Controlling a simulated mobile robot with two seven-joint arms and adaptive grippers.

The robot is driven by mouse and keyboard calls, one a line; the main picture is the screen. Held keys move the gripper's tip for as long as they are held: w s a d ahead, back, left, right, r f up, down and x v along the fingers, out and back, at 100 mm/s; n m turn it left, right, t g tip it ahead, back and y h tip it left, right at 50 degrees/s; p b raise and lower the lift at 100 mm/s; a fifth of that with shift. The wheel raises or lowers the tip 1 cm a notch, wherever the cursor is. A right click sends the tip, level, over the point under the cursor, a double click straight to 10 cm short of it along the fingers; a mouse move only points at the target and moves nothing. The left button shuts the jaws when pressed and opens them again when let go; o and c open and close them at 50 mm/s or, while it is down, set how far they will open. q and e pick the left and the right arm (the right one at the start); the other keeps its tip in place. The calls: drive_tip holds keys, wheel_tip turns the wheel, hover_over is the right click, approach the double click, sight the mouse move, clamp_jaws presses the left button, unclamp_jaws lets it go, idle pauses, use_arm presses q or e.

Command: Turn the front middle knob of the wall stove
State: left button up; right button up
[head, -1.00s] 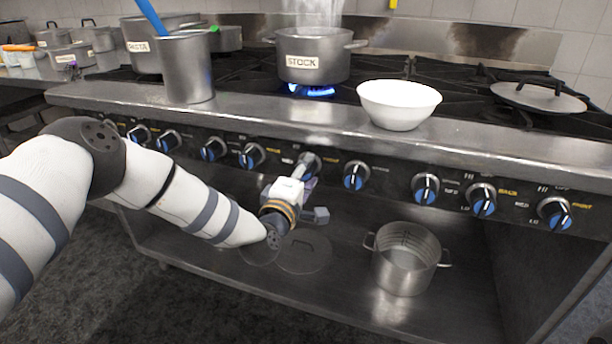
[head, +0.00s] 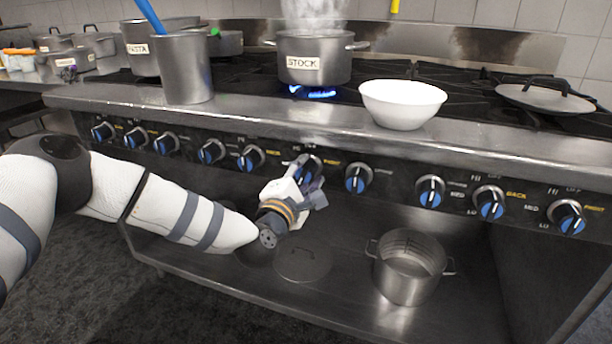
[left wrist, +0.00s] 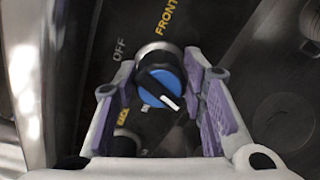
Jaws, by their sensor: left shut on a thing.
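The front middle knob (head: 308,169) is on the stove's front panel below the stock pot, beside a yellow label. It is partly hidden by my left gripper (head: 306,178), which reaches up to it from the lower left. In the left wrist view, the knob (left wrist: 160,88) has a blue face and a white mark pointing to the lower right. The words OFF and FRONT are printed above it. The purple-padded fingers of my left gripper (left wrist: 166,92) stand on both sides of the knob and are shut on it. My right gripper is in neither view.
Other blue-faced knobs flank it, the nearest at right (head: 358,178) and left (head: 251,157). A white bowl (head: 402,103) and a metal container (head: 186,70) stand on the ledge above. The stock pot (head: 314,58) steams over a blue flame. An open pot (head: 409,267) stands on the shelf below.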

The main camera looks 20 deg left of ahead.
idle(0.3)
use_arm(q)
drive_tip(key=o, duration=1.2)
drive_tip(key=shift+c, duration=0.2)
drive_tip(key=s, duration=1.2)
drive_tip(key=shift+a, duration=0.15)
